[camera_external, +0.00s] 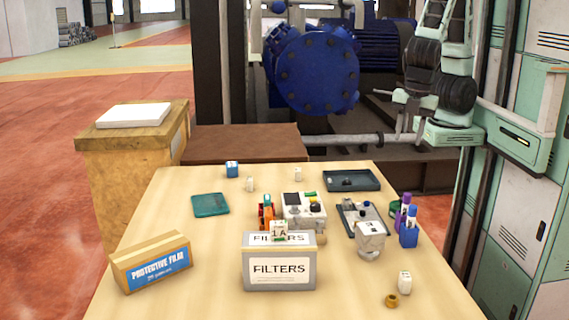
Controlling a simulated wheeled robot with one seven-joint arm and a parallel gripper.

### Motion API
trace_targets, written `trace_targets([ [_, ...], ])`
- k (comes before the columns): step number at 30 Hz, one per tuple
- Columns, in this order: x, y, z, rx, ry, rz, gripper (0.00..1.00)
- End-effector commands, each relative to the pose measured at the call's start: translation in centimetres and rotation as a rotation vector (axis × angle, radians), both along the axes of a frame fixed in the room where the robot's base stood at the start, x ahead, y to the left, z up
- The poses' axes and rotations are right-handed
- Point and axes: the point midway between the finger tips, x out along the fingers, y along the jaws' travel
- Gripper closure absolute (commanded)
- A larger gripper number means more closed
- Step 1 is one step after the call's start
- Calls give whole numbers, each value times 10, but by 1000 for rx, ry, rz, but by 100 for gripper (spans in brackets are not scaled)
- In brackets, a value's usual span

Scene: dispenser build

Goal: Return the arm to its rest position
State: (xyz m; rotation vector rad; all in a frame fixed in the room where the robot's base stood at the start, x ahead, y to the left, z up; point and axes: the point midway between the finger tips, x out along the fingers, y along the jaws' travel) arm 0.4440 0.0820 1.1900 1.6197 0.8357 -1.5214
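My arm is folded at the upper right, with pale green links and black joints. My gripper (404,117) is at its lower end, beyond the table's far right corner and apart from everything on the table. It is small and seen against dark machinery, so I cannot tell whether its fingers are open or shut. I see nothing clearly held in it. The wooden table (210,270) fills the foreground. On it stand a grey FILTERS box (279,270), a white and grey device (303,212) and a blue cup of pens (409,237).
A dark tray (351,180) lies at the back right. Several small white blocks and a brass ring (392,301) are scattered about. A blue machine (313,70) stands behind.

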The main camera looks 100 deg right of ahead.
Motion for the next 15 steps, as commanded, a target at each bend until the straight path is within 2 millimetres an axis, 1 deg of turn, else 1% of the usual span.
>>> trace_targets([
  [1, -17, -9, 2, 31, 21, -106, 61],
  [3, -35, -14, 3, 65, 50, -221, 61],
  [6, -50, -19, 3, 91, 75, -324, 61],
  [9, -56, -20, 3, 100, 85, -361, 61],
  [15, -56, -19, 3, 101, 86, -362, 61],
])
